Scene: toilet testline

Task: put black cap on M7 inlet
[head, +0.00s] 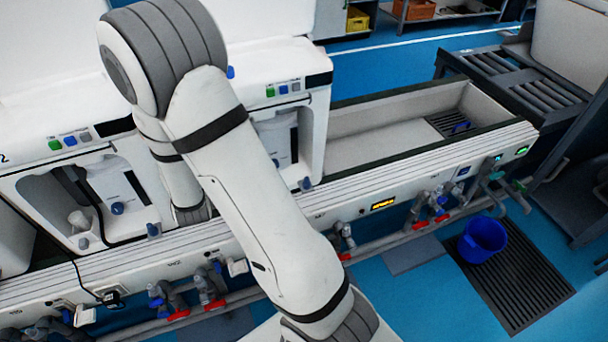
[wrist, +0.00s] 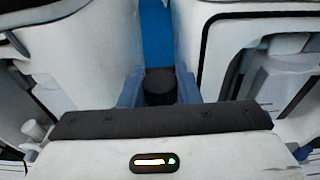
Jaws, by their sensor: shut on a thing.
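In the wrist view, my gripper (wrist: 159,88) is shut on the black cap (wrist: 159,86), a short dark cylinder between its two blue-grey fingers. The cap is held in front of a gap between two white units, with blue showing behind. In the head view my white arm crosses the middle of the picture, and neither the gripper nor the cap can be seen there. I cannot tell which fitting is the M7 inlet. The lower part of the cap is hidden by the gripper body.
White test units (head: 85,190) stand along a long bench rail (head: 430,170). Pipes and red-handled valves (head: 420,224) run below its front edge. An empty trough (head: 385,135) lies at the right. A blue bucket (head: 483,238) stands on a floor grate (head: 515,285).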

